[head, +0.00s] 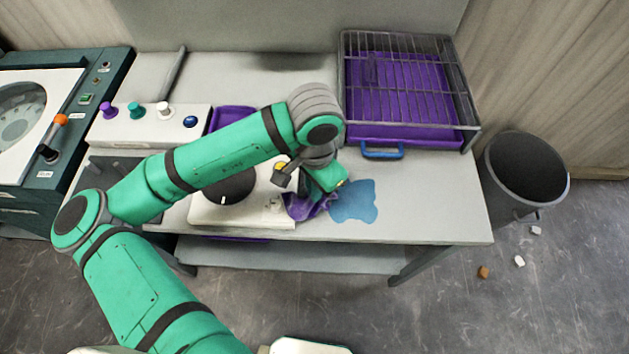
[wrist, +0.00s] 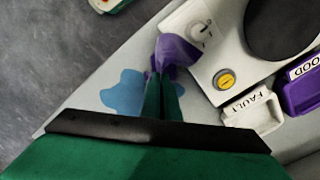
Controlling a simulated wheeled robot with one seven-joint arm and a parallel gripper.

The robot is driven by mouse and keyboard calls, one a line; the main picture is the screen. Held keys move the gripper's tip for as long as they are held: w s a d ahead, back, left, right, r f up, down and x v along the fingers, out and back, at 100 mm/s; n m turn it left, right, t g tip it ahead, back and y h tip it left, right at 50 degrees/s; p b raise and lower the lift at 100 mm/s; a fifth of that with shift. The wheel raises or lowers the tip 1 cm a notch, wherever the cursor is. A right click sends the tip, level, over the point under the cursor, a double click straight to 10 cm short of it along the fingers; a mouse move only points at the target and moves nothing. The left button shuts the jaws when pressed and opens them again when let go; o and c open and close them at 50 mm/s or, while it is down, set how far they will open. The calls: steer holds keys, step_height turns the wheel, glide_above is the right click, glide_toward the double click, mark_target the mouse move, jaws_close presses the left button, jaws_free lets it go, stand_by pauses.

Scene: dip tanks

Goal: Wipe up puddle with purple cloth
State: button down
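The purple cloth (head: 297,208) is bunched at the tips of my gripper, beside the white machine with the dark round plate. It also shows in the wrist view (wrist: 176,49), crumpled against the machine's edge. My gripper (wrist: 160,78) points down with its fingers close together, shut on the cloth. The blue puddle (head: 357,202) lies flat on the grey bench just right of the cloth in the head view. In the wrist view the puddle (wrist: 124,94) is left of the fingers. My arm hides part of the machine and bench.
The white machine (head: 207,213) stands left of the cloth. A wire rack (head: 462,95) over a purple tray with a blue handle (head: 382,153) sits behind the puddle. The bench front edge is close. A dark bin (head: 527,170) and small scraps are on the floor at right.

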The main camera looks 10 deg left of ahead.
mark_target(313, 204)
steer(key=shift+f, duration=1.35)
steer(key=c, duration=1)
jaws_free()
steer(key=shift+f, duration=1.15)
steer(key=c, duration=1.4)
jaws_close()
steer(key=shift+w+a, duration=0.1)
steer(key=shift+a, duration=0.15)
steer(key=shift+d, duration=0.1)
